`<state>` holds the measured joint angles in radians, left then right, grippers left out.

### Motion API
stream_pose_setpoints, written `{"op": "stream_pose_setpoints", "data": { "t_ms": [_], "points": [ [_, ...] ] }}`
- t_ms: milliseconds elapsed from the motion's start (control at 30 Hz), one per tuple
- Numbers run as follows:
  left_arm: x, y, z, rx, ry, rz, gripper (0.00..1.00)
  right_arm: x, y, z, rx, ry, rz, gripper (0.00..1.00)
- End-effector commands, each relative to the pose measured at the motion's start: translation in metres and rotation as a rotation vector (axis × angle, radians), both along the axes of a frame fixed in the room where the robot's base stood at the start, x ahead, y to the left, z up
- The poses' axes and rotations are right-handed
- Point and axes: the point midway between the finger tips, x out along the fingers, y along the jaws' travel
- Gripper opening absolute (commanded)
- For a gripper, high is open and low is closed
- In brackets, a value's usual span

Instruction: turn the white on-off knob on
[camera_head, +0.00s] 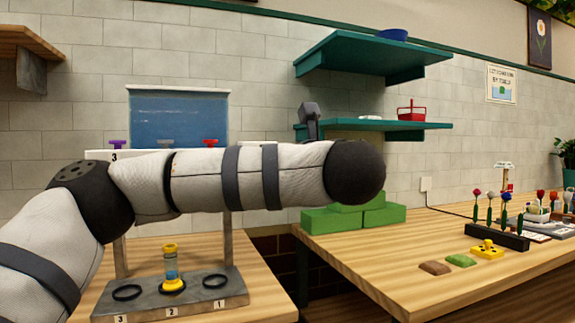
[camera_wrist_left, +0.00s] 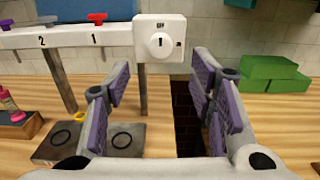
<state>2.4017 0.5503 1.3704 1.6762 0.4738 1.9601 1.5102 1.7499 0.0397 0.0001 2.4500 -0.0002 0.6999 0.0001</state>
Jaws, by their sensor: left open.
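The white on-off knob (camera_wrist_left: 161,45) is round, on the front of a white box (camera_wrist_left: 146,28). A small dark mark shows at its centre, with a label above it and a small dark square to its right. My left gripper (camera_wrist_left: 160,82) is open and empty, its purple-padded fingers on either side below the knob, apart from it. In the head view my left arm hides the box and knob, and the left gripper's fingers do not show. My right gripper is in neither view.
A numbered stand (camera_head: 195,300) with rings and a yellow-capped vial (camera_head: 171,266) is on the left table. Purple and red valve handles sit on the white rail (camera_wrist_left: 70,38). Green blocks (camera_wrist_left: 270,74) lie to the right. A gap separates the two tables.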

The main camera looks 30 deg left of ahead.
Motion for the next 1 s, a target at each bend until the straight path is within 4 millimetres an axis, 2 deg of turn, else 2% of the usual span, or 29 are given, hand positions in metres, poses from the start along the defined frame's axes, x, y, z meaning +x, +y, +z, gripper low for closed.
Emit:
{"op": "stream_pose_setpoints", "data": {
  "t_ms": [100,300,500,733,767,933,967,1000],
  "points": [
    [0.021,0.025,-0.002,0.000,0.004,0.005,0.50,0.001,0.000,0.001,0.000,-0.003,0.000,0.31],
    [0.050,0.059,-0.002,0.003,0.004,0.001,0.50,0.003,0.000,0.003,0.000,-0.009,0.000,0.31],
    [0.064,0.073,-0.002,0.007,0.006,-0.003,0.50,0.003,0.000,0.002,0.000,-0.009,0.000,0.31],
    [0.065,0.073,-0.002,0.007,0.006,-0.004,0.50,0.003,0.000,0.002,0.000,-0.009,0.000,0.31],
    [0.065,0.073,-0.002,0.007,0.006,-0.004,0.45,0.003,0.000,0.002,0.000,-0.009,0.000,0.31],
    [0.065,0.073,-0.002,0.007,0.006,-0.004,0.07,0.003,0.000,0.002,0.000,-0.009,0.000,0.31],
    [0.065,0.073,-0.002,0.007,0.006,-0.004,0.02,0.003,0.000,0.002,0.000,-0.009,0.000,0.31],
    [0.065,0.073,-0.002,0.007,0.006,-0.004,0.02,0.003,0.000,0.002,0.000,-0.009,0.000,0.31]
  ]
}}
